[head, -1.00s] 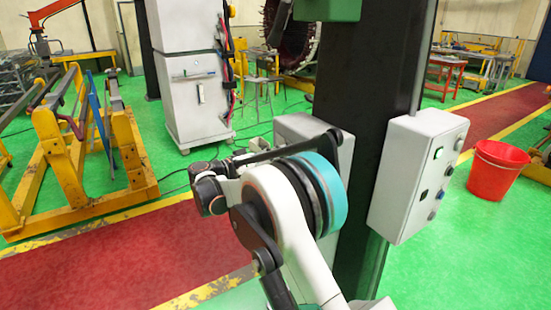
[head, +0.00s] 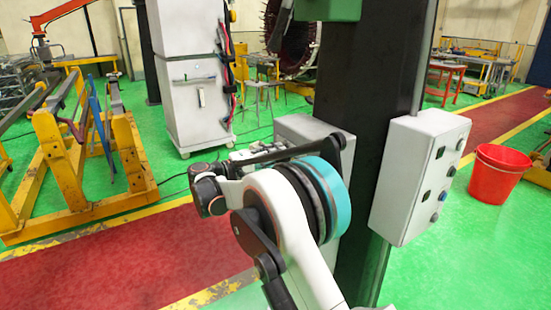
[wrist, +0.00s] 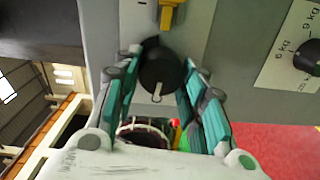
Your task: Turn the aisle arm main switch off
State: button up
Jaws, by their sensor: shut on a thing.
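The main switch, a round black rotary knob (wrist: 160,70) with a white pointer mark, sits on a grey panel in the wrist view. Its pointer is toward the bottom of that picture. My gripper (wrist: 159,64) has its teal-padded fingers on both sides of the knob and is shut on it. In the head view my arm's white link and teal band cover part of the scene, and the knob cannot be made out there.
A second black dial (wrist: 308,57) with kg marks and a yellow part (wrist: 168,12) are close by on the panel. In the head view a grey control box (head: 410,180) hangs on the dark column (head: 365,100). A red bucket (head: 497,175) stands at right.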

jog(key=shift+n, duration=0.6)
jog(key=o, duration=1.1)
jog(key=shift+f, duration=0.1)
jog(key=shift+c, duration=0.2)
jog(key=shift+a, duration=0.15)
jog(key=v, duration=1.1)
jog(key=shift+s+a, duration=0.25)
jog(key=shift+s, duration=0.05)
